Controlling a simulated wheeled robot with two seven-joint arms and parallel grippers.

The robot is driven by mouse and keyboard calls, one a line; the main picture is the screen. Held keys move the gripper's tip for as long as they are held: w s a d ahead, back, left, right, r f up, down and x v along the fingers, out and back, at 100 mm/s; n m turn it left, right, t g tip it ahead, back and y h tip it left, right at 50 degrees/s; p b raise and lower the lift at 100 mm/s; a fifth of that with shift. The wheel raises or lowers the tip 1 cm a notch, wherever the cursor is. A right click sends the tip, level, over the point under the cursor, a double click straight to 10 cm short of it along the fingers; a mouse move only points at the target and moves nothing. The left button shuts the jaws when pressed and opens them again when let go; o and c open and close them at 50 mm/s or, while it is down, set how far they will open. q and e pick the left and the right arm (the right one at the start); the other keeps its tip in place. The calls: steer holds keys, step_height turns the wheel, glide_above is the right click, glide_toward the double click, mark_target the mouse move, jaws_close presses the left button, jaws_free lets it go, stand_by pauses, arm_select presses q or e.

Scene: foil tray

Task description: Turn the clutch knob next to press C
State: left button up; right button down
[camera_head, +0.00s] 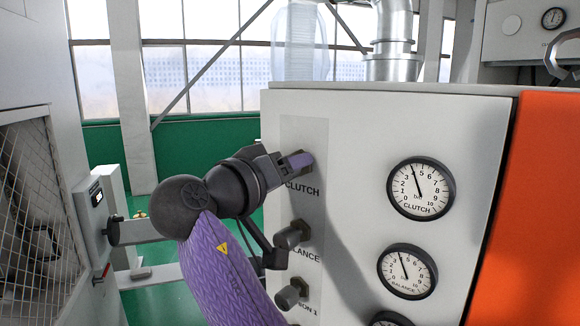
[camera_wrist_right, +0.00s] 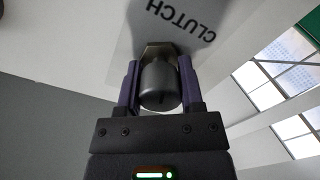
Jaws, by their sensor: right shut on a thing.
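The clutch knob (camera_wrist_right: 160,87) is a dark grey cylinder on a brassy collar on the white panel, beside the label CLUTCH. My right gripper (camera_wrist_right: 160,80) is shut on it, one purple finger on each side. In the head view my right gripper (camera_head: 300,160) reaches the panel at the CLUTCH label, and its fingers mostly hide the knob. The round clutch gauge (camera_head: 420,188) is to the right, its needle a little below 5. My left gripper is not in view. No press letter is readable.
Below are the balance knob (camera_head: 291,235) and another knob (camera_head: 290,293), close to my right wrist. The balance gauge (camera_head: 407,271) is at the right. An orange panel (camera_head: 530,200) borders the white one. A mesh guard (camera_head: 35,215) stands at the left.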

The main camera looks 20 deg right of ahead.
steer(key=shift+r, duration=0.1)
steer(key=shift+c, duration=1.1)
jaws_free()
steer(key=shift+a, duration=0.1)
steer(key=shift+s+a, duration=0.15)
steer(key=shift+a, duration=0.15)
steer(key=b+v, duration=0.3)
steer(key=v, duration=0.6)
stand_by(0.8)
